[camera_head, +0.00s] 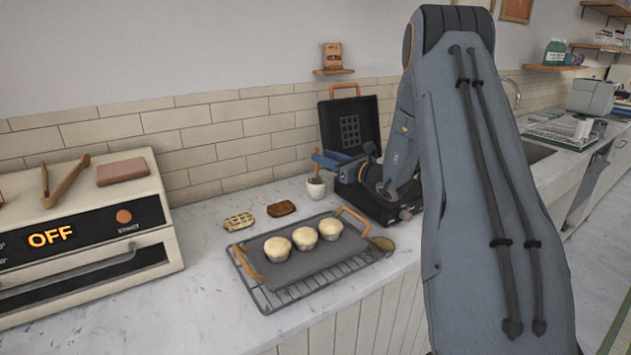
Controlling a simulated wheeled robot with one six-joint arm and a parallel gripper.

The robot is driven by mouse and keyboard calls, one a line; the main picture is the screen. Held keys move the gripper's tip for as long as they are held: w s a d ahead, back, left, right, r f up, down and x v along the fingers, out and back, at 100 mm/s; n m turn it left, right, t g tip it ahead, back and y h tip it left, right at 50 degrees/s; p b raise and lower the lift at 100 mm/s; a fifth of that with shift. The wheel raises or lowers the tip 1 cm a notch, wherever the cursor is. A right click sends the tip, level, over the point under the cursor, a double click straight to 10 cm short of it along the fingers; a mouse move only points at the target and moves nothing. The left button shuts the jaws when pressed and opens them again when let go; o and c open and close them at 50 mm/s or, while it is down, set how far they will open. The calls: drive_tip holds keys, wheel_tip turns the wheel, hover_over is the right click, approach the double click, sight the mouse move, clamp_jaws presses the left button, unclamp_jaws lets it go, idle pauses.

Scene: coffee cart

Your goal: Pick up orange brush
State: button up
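A thin orange-brown handle (317,172), which looks like the orange brush, stands upright in a small white cup (316,189) on the marble counter. The rest of it is hidden in the cup and behind my gripper. My gripper (319,158), with blue parts, points left at the top of this handle, just above the cup. It is too small in view to tell whether its fingers are apart, or touching the handle.
An open black waffle maker (347,120) stands right behind the cup and my wrist. A grey tray (290,270) with three muffins lies on a wire rack (270,300) in front. An oven (80,240) stands at left.

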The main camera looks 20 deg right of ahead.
drive_tip(key=shift+w+f, duration=0.15)
drive_tip(key=shift+f, duration=0.1)
drive_tip(key=p+x, duration=0.3)
drive_tip(key=x, duration=0.4)
drive_tip(key=shift+w+f, duration=0.3)
drive_tip(key=shift+f, duration=0.15)
clamp_jaws()
